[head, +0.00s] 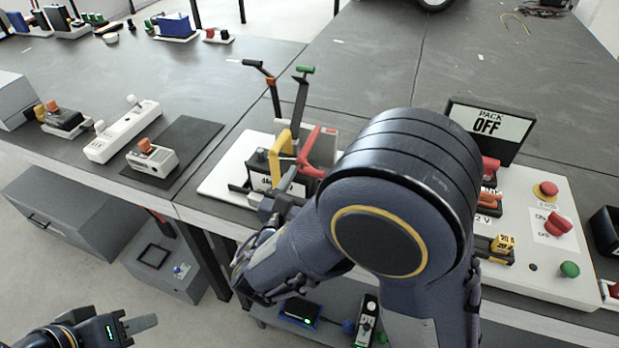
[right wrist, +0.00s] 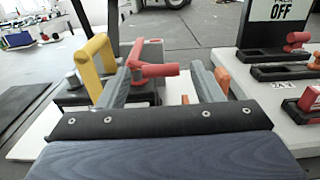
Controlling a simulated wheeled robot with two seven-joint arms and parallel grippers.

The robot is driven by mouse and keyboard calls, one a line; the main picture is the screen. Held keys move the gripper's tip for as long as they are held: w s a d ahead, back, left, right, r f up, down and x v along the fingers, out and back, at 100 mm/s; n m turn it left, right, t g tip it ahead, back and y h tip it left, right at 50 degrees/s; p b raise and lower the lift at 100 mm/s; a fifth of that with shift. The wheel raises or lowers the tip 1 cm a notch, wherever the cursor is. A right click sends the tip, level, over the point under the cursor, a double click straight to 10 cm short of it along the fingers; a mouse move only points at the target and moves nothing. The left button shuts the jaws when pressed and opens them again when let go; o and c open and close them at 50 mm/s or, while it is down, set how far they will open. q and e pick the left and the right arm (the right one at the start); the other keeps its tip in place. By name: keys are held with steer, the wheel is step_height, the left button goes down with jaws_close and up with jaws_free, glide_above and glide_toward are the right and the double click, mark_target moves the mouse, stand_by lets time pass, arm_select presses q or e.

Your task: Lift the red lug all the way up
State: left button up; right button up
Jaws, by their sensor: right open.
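The red lug (head: 311,150) is a bent red handle on the battery-like block on the white board, beside a yellow handle (head: 282,147). In the right wrist view the red lug (right wrist: 150,70) appears between the two grey fingers of my right gripper (right wrist: 160,88), slightly beyond their tips. My right gripper (head: 268,200) is open with nothing gripped; whether a finger touches the lug is unclear. In the head view my forearm hides part of the block's right side. My left gripper (head: 138,324) is low at the bottom left, away from the table, its finger gap unclear.
Green- and orange-topped levers (head: 303,85) rise behind the lug. A white switch panel (head: 545,250) with red knobs and a "PACK OFF" sign (head: 490,125) stands to the right. A dark mat (head: 190,145) with a small white device lies to the left.

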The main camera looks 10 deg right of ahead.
steer(key=shift+w+d, duration=0.3)
steer(key=shift+w, duration=0.05)
